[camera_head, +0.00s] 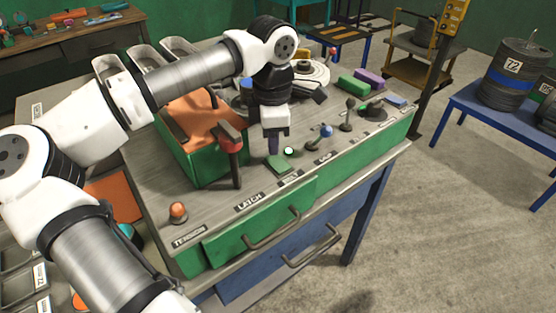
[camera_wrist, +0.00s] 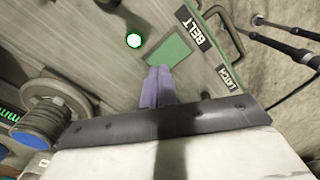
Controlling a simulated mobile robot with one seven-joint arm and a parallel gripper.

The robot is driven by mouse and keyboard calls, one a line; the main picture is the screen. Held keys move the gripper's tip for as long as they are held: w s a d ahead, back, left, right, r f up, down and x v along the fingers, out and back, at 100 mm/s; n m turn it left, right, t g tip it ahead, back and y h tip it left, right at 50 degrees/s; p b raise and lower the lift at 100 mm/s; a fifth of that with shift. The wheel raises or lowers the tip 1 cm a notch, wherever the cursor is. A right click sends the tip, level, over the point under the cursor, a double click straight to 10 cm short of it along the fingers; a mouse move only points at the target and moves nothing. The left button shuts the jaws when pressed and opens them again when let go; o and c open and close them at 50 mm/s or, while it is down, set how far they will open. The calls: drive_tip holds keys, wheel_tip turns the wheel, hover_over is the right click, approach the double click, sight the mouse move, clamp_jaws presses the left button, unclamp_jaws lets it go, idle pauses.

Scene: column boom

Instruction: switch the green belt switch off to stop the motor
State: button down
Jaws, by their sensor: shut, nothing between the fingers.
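The green belt switch (camera_head: 279,164) is a flat green rocker on the grey bench top, behind the BELT label (camera_wrist: 198,36). It also shows in the wrist view (camera_wrist: 170,50), just beyond my fingertips. A round lamp (camera_head: 289,151) beside it glows white with a green rim, and it is bright in the wrist view (camera_wrist: 134,40). My gripper (camera_head: 274,152) points down over the bench at the switch's back edge, its purple fingers shut together and empty. The fingertips (camera_wrist: 159,70) are close to the switch; I cannot tell whether they touch it.
A red-topped lever (camera_head: 231,146) and an orange-and-green box stand left of my gripper. An orange knob (camera_head: 178,211) is at the front left. Weight discs (camera_wrist: 45,117) show in the wrist view.

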sight(273, 157)
drive_tip(key=shift+f+b, duration=0.75)
drive_tip(key=shift+f, duration=0.2)
drive_tip(key=shift+r, duration=0.1)
drive_tip(key=shift+r+p, duration=2.1)
drive_tip(key=shift+r, duration=1.4)
drive_tip(key=shift+f, duration=0.1)
